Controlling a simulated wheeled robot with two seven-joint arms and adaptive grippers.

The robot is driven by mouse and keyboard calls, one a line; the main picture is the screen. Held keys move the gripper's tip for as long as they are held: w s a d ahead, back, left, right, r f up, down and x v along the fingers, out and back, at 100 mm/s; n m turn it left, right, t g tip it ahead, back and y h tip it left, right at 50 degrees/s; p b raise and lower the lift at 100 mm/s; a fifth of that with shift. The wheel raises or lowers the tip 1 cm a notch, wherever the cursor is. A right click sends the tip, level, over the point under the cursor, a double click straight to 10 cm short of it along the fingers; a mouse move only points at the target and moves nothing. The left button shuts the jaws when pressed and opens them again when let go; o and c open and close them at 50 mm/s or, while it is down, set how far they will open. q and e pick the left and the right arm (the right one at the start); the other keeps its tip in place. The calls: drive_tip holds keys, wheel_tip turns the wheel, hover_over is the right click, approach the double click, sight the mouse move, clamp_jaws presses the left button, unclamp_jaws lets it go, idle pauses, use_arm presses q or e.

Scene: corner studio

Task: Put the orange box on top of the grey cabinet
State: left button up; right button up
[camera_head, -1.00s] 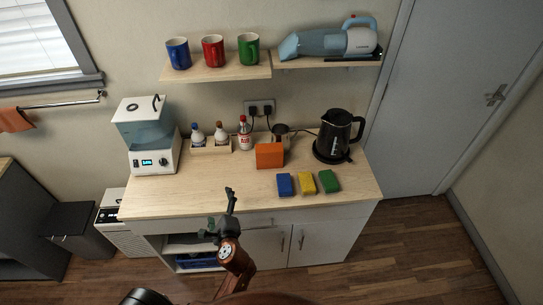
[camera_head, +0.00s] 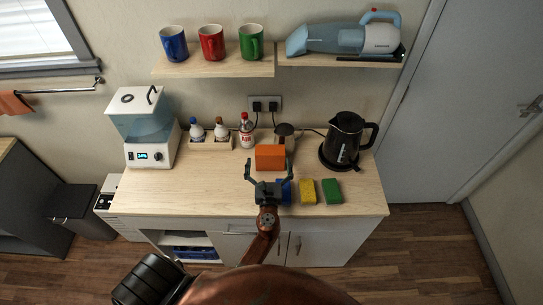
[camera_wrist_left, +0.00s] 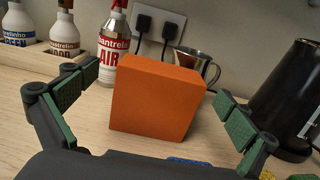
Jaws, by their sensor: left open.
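The orange box (camera_head: 270,157) stands on the wooden counter top, near its middle. It shows large in the left wrist view (camera_wrist_left: 155,98), between my open fingers and beyond them. My left gripper (camera_head: 269,168) is open and empty, just in front of the box with its fingers spread toward it. I see no clear contact. A dark grey cabinet (camera_head: 28,190) stands at the far left on the floor, partly cut off by the picture edge; I take it as the grey cabinet. My right gripper is not in view.
Blue, yellow (camera_head: 307,191) and green (camera_head: 332,191) blocks lie at the counter front; my gripper partly covers the blue one. A black kettle (camera_head: 345,142) stands right, a metal cup behind the box, bottles (camera_head: 246,131) and a white dispenser (camera_head: 147,128) left. A shelf (camera_head: 213,67) hangs above.

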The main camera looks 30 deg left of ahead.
sight(270, 146)
use_arm(q)
drive_tip(key=shift+w+a, duration=0.15)
drive_tip(key=shift+w, duration=0.35)
drive_tip(key=shift+w+a, duration=0.15)
drive_tip(key=shift+w, duration=0.35)
drive_tip(key=x, duration=0.2)
drive_tip(key=shift+w+f, duration=0.25)
drive_tip(key=shift+w, duration=0.05)
drive_tip(key=shift+w+a, duration=0.4)
drive_tip(key=shift+w, duration=0.05)
drive_tip(key=c, duration=1.2)
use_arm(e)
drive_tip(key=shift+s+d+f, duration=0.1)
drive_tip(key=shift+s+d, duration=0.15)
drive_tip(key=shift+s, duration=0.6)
